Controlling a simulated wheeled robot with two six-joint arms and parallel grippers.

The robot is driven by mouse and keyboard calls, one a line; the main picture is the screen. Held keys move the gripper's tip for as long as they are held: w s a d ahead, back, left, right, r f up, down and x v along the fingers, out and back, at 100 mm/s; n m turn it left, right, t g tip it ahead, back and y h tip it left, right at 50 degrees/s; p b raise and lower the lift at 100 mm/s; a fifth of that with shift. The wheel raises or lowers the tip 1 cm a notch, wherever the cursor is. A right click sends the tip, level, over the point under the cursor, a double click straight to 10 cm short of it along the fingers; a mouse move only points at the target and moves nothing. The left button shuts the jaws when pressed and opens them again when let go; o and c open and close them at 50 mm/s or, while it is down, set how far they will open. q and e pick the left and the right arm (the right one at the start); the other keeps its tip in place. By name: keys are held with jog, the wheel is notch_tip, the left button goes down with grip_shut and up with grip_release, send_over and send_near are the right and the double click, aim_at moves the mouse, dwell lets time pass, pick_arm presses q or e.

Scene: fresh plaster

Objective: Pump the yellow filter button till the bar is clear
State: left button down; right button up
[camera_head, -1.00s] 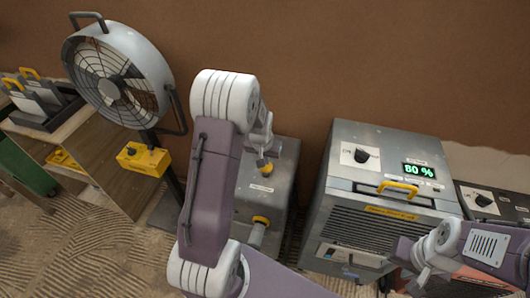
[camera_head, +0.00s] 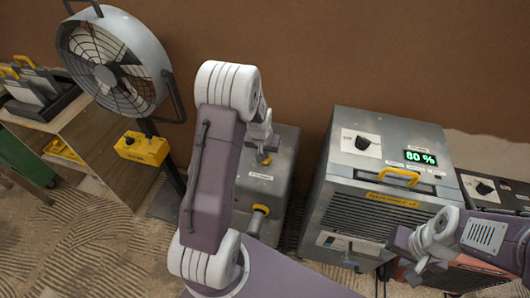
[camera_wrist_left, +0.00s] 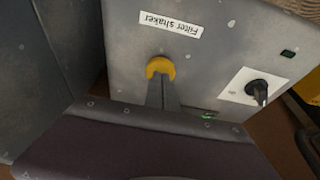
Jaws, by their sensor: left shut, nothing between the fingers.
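The grey filter shaker box (camera_head: 282,185) stands in the middle of the head view, partly hidden by my left arm. Its yellow button (camera_wrist_left: 160,67) shows in the wrist view below the upside-down "Filter shaker" label. My left gripper (camera_wrist_left: 161,88) is shut and empty, its fingertips right at the button and overlapping its edge. I cannot tell whether the button is pressed in. In the head view the left gripper (camera_head: 265,148) is over the box top. A small green-lit slot (camera_wrist_left: 288,53) shows on the box; I cannot read it as a bar. My right gripper (camera_head: 418,270) is small and unclear at lower right.
A grey machine (camera_head: 350,190) with a display reading 80 % (camera_head: 421,158) and a yellow handle stands to the right. A fan (camera_head: 113,62) with a yellow control box (camera_head: 142,148) stands at left. A yellow-collared port (camera_head: 260,210) is on the shaker's front.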

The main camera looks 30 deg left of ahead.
pick_arm(q)
notch_tip(320, 180, up, 5)
jog(key=p, duration=0.5)
jog(key=shift+w, duration=0.1)
jog(key=shift+s+r+b, duration=0.4)
jog(key=shift+r, duration=0.15)
jog(key=v, duration=0.7)
jog(key=shift+s+r+p, duration=0.2)
jog(key=shift+r+p, duration=0.1)
jog(key=shift+r, duration=0.1)
